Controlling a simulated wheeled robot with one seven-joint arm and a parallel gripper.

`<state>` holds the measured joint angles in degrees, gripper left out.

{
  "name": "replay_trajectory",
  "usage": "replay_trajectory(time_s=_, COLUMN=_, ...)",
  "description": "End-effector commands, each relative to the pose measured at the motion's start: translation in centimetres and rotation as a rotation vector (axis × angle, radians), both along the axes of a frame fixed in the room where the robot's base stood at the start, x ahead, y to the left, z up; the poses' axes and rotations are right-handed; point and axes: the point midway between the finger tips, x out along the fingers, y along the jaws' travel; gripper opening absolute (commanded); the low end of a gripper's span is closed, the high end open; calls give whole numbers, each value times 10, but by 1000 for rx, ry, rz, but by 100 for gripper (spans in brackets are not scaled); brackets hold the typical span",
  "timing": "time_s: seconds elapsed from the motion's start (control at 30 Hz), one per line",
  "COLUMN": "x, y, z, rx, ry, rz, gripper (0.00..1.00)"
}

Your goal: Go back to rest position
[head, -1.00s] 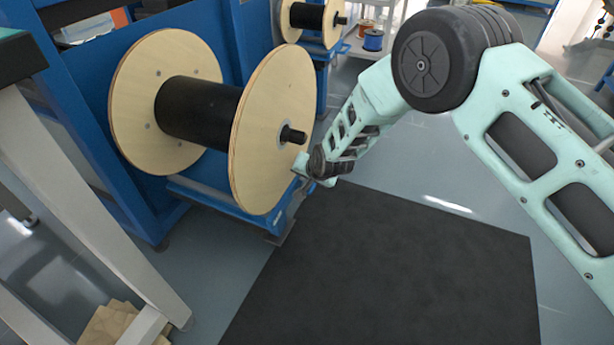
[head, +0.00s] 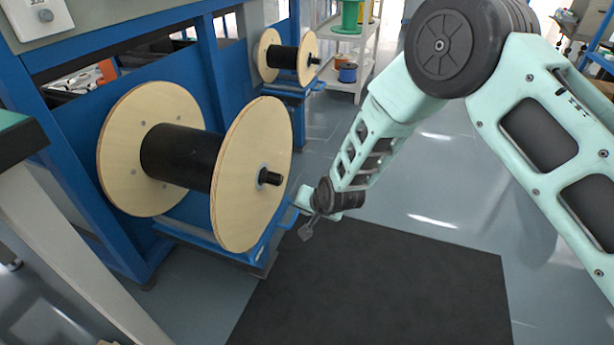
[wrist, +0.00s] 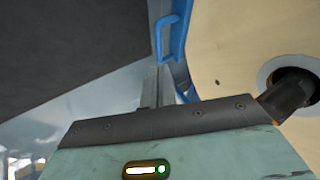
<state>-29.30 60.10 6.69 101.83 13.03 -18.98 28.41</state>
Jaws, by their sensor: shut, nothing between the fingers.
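My gripper (head: 306,232) hangs at the end of my pale green arm, in the middle of the head view. It is shut and empty. It is just right of the front wooden flange of the large cable spool (head: 250,170), apart from it as far as I can see. In the wrist view the narrow shut fingers (wrist: 157,88) rise from the black edge of my wrist. The spool's pale flange (wrist: 240,45) and its dark axle end (wrist: 290,92) fill the right side there.
The blue machine frame (head: 90,120) stands on the left behind the spool. A smaller black spool (head: 285,60) and a white shelf (head: 355,45) are at the back. A dark mat (head: 380,290) lies on the floor, clear on top. A light grey table leg (head: 70,240) is at the left.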

Motion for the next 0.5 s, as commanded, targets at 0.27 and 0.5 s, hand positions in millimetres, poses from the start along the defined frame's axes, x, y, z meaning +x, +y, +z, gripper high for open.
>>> replay_trajectory(time_s=0.27, x=-12, y=1, z=30, rx=-11, ry=21, rz=42, gripper=0)
replay_trajectory(time_s=0.5, x=-83, y=-8, z=135, rx=-92, ry=117, rz=254, gripper=0)
